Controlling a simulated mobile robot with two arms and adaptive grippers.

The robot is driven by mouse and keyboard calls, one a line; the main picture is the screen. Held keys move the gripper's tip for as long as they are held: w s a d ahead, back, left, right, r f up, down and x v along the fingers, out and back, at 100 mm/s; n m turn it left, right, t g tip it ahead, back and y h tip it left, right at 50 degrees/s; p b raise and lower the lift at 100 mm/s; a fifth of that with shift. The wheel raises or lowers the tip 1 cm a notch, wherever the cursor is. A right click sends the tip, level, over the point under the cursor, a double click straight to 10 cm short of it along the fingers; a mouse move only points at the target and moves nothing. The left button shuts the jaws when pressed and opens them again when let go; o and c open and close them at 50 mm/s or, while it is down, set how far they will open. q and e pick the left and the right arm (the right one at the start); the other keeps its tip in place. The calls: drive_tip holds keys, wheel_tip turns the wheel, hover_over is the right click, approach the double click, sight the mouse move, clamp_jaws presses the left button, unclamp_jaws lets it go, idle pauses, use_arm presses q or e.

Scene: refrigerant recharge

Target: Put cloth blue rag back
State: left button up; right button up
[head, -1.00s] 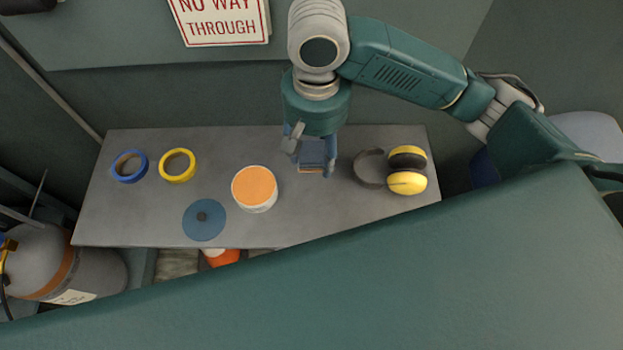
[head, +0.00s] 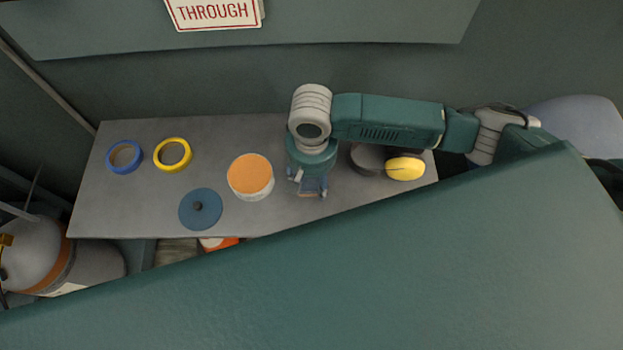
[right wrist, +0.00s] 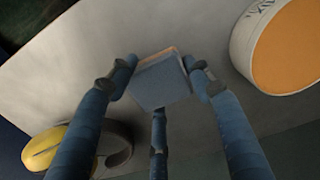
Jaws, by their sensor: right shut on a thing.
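The blue rag (right wrist: 160,84) is a folded, block-like blue cloth with an orange-tan edge. In the right wrist view it sits between the fingers of my right gripper (right wrist: 160,80), which is shut on it. In the head view my right gripper (head: 310,189) points down over the grey table (head: 130,205), right of the orange-topped can. The rag (head: 312,186) is partly hidden there by the gripper. I cannot tell whether it touches the table top. My left gripper is not in view.
The orange-topped can (head: 250,175) stands close left of the gripper, and yellow earmuffs (head: 405,169) lie to its right, partly covered by my arm. A blue disc (head: 201,208), a blue tape roll (head: 124,157) and a yellow tape roll (head: 173,155) lie further left.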

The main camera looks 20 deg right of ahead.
sight(311, 182)
drive_tip(key=shift+f, duration=0.25)
drive_tip(key=shift+f, duration=0.1)
drive_tip(key=o, duration=1)
wheel_tip(311, 182, up, 12)
drive_tip(key=shift+r, duration=0.15)
drive_tip(key=shift+s, duration=0.1)
